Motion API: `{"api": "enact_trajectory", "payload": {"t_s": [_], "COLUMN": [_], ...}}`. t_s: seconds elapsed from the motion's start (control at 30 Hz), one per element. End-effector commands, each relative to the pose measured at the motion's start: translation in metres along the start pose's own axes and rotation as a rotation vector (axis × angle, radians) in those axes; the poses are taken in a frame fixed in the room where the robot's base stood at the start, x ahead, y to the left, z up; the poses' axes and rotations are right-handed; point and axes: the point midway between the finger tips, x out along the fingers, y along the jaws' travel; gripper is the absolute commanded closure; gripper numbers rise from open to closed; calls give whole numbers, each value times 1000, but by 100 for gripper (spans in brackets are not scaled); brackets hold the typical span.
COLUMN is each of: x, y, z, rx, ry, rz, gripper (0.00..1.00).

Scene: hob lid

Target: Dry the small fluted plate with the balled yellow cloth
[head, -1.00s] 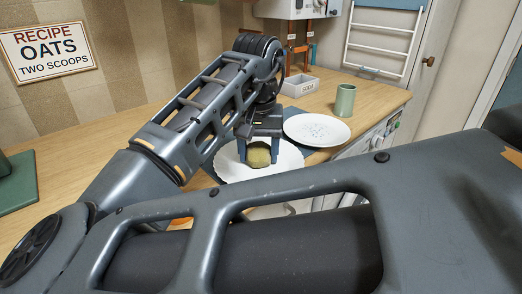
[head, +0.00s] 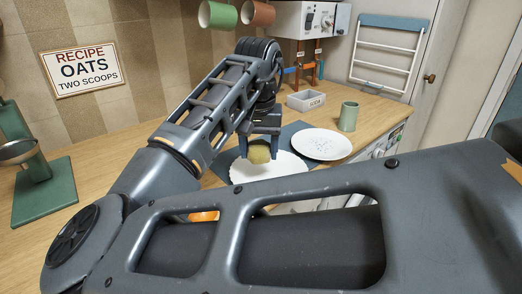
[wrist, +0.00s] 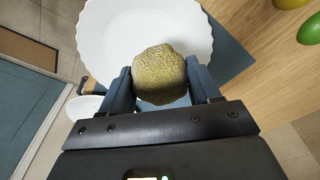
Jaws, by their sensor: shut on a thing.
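My gripper (wrist: 163,90) is shut on the balled yellow cloth (wrist: 160,75), a rough, mottled yellow ball; it also shows in the head view (head: 260,152). The cloth hangs over the edge of a white plate with a wavy, fluted rim (wrist: 105,40), the nearer plate in the head view (head: 270,172). I cannot tell whether the cloth touches it. A second white plate (head: 320,146) with small bluish specks lies to its right, with no cloth on it. My arm hides part of the nearer plate's surroundings.
A dark blue mat (wrist: 225,45) lies beneath the nearer plate. A green cup (head: 348,117) and a grey box (head: 306,100) stand behind the plates. Yellow and green round things (wrist: 312,30) lie at the wrist view's upper right. The counter's front edge is close by.

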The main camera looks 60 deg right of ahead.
Motion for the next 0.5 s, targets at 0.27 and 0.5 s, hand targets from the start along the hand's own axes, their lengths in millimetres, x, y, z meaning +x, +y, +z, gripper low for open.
{"api": "enact_trajectory", "payload": {"t_s": [0.27, 0.5], "x": [-22, -22], "y": [-4, -5], "z": [-11, -11], "rx": [0, 0], "ry": [0, 0], "rz": [1, 0], "gripper": [62, 62]}}
